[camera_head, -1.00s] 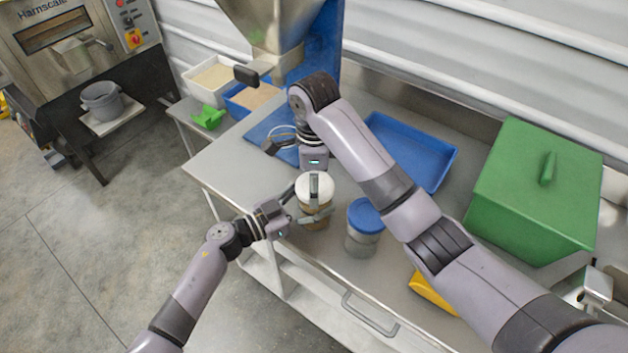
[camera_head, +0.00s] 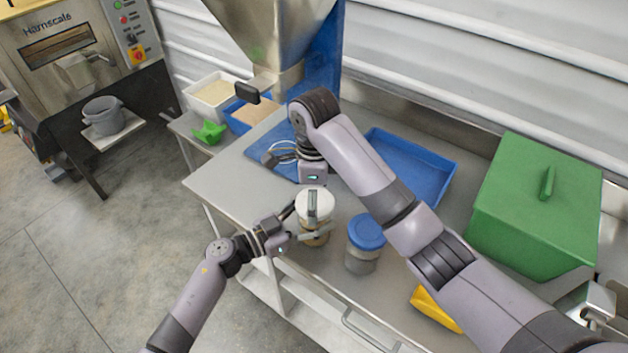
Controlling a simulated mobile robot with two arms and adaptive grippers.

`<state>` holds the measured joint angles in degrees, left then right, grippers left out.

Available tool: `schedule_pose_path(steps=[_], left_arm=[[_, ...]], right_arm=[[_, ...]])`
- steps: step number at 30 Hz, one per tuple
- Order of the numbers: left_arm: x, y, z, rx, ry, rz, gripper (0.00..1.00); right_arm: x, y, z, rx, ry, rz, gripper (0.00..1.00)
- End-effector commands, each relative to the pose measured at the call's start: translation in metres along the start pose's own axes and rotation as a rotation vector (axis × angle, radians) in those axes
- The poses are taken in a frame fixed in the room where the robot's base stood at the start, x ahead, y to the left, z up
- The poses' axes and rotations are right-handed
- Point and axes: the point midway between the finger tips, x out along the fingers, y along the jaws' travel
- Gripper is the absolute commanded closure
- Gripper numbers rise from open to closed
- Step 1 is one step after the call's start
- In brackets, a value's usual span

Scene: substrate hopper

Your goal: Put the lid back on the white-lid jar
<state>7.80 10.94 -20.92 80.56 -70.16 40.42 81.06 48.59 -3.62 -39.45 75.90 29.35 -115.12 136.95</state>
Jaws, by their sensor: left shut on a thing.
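The white-lid jar (camera_head: 316,240) stands upright near the front edge of the bench, with brownish contents. Its white lid (camera_head: 323,207) is at the jar's mouth; whether it is fully seated cannot be told. My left gripper (camera_head: 308,221) comes in from the left and is shut around the jar's upper body, just below the lid. My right gripper (camera_head: 313,205) points down from above, with a finger over the lid. Its other finger is hidden, so its grip on the lid is unclear.
A blue-lid jar (camera_head: 365,235) stands close on the right. A blue tray (camera_head: 420,165), green lidded box (camera_head: 535,205) and yellow item (camera_head: 436,308) are farther right. Behind are the hopper (camera_head: 275,40), a white bin (camera_head: 212,95) and a green scoop (camera_head: 208,132). The bench's left part is clear.

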Motion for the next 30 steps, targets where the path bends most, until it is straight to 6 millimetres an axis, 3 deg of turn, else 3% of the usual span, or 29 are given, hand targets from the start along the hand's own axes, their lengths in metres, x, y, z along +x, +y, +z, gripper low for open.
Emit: schedule_pose_path(steps=[6,18,24,30], left_arm=[[0.0,0.0,0.001,-0.001,-0.002,0.0,1.0],[0.0,0.0,0.001,-0.001,-0.002,0.0,1.0],[0.0,0.0,0.001,-0.001,-0.002,0.0,1.0],[0.0,0.0,0.001,-0.001,-0.002,0.0,1.0]], right_arm=[[-0.023,-0.002,-0.002,-0.001,0.004,-0.007,0.07],[-0.097,-0.001,-0.001,0.001,0.002,-0.004,0.07],[-0.114,-0.001,-0.001,0.002,0.001,-0.001,0.07],[-0.117,0.0,0.0,0.001,0.0,0.002,0.07]])
